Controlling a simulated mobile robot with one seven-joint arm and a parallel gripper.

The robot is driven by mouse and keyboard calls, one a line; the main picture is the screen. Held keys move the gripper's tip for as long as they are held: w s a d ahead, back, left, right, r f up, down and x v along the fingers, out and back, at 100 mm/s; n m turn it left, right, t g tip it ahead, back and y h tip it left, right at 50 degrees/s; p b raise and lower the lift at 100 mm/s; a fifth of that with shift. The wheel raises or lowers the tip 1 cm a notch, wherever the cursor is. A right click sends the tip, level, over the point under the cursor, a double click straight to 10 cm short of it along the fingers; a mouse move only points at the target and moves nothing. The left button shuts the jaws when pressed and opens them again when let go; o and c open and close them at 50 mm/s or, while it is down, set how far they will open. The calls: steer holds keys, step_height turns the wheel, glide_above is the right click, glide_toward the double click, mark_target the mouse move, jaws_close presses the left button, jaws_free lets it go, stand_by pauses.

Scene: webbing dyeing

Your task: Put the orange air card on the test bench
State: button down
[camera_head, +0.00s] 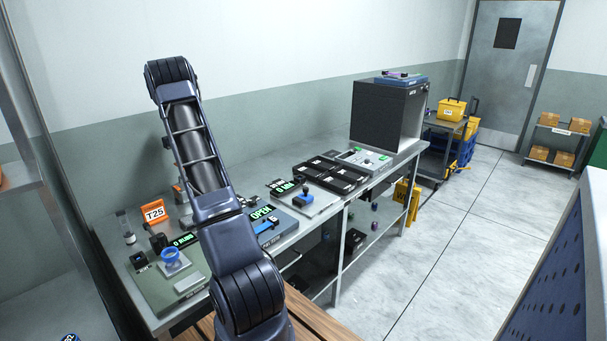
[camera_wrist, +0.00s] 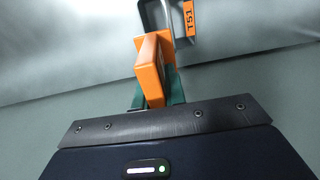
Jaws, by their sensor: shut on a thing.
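In the wrist view my gripper (camera_wrist: 156,92) is shut on a thick orange piece, which I take to be the orange air card (camera_wrist: 152,66). It juts out ahead of the dark green jaws, tilted. In the head view my arm hides the gripper and nearly all of what it holds. The bench (camera_head: 240,168), taken as the test bench, is a long grey metal table along the wall, with instruments on top. I cannot tell whether the held piece touches anything.
An orange sign (camera_head: 154,211) stands at the bench's left end. A green board (camera_head: 160,283), a blue device (camera_head: 272,226), black trays (camera_head: 328,174) and a dark box (camera_head: 381,115) crowd the top. A grey frame with an orange label (camera_wrist: 190,18) is beyond the held piece.

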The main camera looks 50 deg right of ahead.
step_height(320, 180, up, 6)
glide_above(242, 183)
steer(key=f, duration=1.9)
steer(key=shift+s+f, duration=0.2)
steer(key=shift+f, duration=0.2)
steer(key=shift+f, duration=0.1)
steer(key=c, duration=1.5)
jaws_free()
steer(key=shift+o, duration=0.2)
